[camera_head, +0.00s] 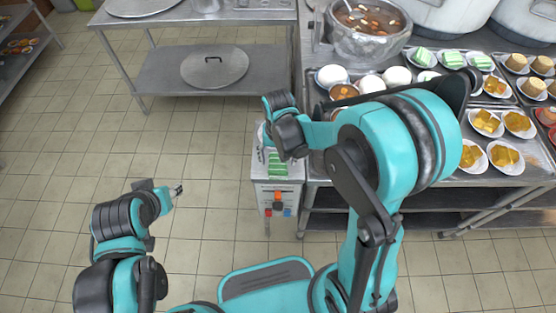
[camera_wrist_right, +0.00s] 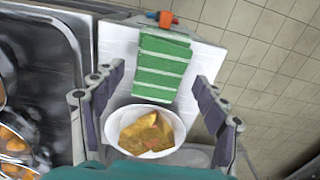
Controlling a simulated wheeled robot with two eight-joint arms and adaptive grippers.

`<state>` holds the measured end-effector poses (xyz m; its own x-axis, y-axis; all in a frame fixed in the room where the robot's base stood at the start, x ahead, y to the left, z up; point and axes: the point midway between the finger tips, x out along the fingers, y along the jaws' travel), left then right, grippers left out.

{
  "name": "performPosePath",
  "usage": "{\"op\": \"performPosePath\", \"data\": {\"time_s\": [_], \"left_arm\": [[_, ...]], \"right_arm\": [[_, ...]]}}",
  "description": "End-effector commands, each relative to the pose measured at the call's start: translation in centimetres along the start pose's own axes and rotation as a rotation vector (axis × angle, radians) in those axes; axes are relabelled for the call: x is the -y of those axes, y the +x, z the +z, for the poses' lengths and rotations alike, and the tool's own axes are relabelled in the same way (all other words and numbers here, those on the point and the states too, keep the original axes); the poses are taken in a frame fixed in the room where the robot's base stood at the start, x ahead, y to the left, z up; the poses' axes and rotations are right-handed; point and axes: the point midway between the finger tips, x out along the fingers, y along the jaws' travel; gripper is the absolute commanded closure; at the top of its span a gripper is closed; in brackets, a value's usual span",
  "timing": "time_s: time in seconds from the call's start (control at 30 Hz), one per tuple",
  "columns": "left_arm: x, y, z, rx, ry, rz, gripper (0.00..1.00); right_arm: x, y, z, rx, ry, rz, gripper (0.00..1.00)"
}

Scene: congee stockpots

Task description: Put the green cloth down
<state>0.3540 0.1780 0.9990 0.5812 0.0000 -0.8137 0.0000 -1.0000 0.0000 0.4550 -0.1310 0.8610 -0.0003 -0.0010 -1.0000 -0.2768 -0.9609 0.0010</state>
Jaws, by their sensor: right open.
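The green cloth with white stripes (camera_wrist_right: 162,68) lies flat on the white top of a narrow cabinet (camera_wrist_right: 115,45). In the head view the cloth (camera_head: 278,165) shows just in front of my right gripper, partly hidden by the arm. My right gripper (camera_wrist_right: 160,75) is open, its two fingers apart on either side over the white top; nothing is held between them. My left gripper (camera_head: 177,190) is over the floor at the left, away from the cloth; its small fingertips do not show whether it is open or shut.
A white dish with yellow-brown food (camera_wrist_right: 150,130) sits close to the cloth, below my right gripper. A steel counter with trays (camera_head: 316,165) of dishes and a large pot (camera_head: 368,42) stands to the right. The tiled floor (camera_head: 215,222) left of the cabinet is clear.

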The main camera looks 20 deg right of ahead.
Motion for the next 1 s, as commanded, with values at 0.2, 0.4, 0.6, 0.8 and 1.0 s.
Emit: {"op": "performPosePath", "data": {"time_s": [0.2,0.4,0.6,0.8,1.0], "left_arm": [[0.0,-2.0,-1.4,0.0,0.0,0.0,0.6],[0.0,-2.9,-2.0,0.0,0.0,0.0,0.6],[0.0,-3.1,-2.2,0.0,0.0,0.0,0.6],[0.0,-3.0,-2.1,0.0,0.0,0.0,0.6],[0.0,-3.0,-2.1,0.0,0.0,0.0,0.6]], "right_arm": [[0.0,-5.5,0.1,0.0,0.0,0.0,0.27],[0.0,-8.7,0.0,0.0,0.0,0.0,0.27],[-0.3,-10.3,0.3,-0.017,-0.007,-0.007,0.27],[-2.4,-13.7,2.5,-0.16,-0.073,-0.054,0.27],[-5.1,-16.6,5.6,-0.376,-0.169,-0.091,0.27]]}}
